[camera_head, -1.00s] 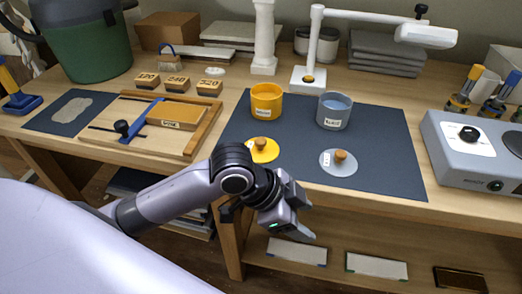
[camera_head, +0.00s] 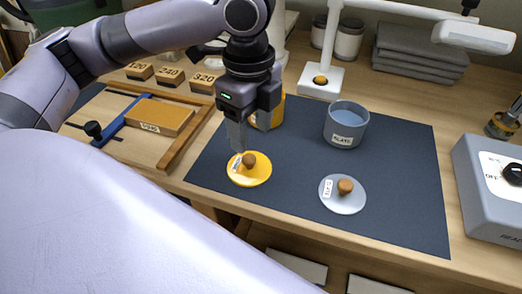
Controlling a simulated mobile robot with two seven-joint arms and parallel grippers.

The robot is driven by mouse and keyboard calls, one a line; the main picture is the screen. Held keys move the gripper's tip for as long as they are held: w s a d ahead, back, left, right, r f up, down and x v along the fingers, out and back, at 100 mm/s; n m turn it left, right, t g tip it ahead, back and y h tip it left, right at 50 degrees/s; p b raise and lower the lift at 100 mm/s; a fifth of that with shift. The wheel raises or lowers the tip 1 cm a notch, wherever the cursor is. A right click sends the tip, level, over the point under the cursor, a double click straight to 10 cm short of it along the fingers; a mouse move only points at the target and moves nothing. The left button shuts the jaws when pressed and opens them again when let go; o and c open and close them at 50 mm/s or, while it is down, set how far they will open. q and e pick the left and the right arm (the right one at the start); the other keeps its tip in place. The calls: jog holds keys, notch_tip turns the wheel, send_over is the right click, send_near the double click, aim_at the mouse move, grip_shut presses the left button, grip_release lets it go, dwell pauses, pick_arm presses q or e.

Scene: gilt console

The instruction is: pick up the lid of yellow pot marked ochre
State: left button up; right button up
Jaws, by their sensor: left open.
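The yellow lid (camera_head: 257,176) lies flat on the dark mat, with a brown knob (camera_head: 249,160) and a white label whose word I cannot read. My left gripper (camera_head: 237,142) is open and points down just above and behind the lid, with its fingers close to the knob. I cannot tell whether they touch the knob. The yellow pot (camera_head: 278,112) stands behind the gripper, mostly hidden by it. My right gripper is not in view.
A grey-blue pot (camera_head: 346,124) marked slate stands right of the yellow pot. Its grey lid (camera_head: 343,197) lies on the dark mat (camera_head: 400,165). A wooden sanding board (camera_head: 175,158) is at left, and a grey device (camera_head: 490,190) at right. The mat between the lids is clear.

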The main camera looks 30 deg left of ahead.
aim_at(250, 158)
pick_arm(q)
jog(key=f, duration=0.2)
jog(key=f+b, duration=0.1)
jog(key=f, duration=0.3)
jog(key=shift+s+f, duration=0.2)
jog(key=shift+s, duration=0.1)
jog(key=shift+f+b, duration=0.2)
jog(key=shift+b, duration=0.1)
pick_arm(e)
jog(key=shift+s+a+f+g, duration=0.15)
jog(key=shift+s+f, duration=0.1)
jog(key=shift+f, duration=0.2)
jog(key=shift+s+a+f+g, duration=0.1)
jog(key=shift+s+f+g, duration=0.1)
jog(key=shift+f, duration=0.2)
pick_arm(q)
grip_shut()
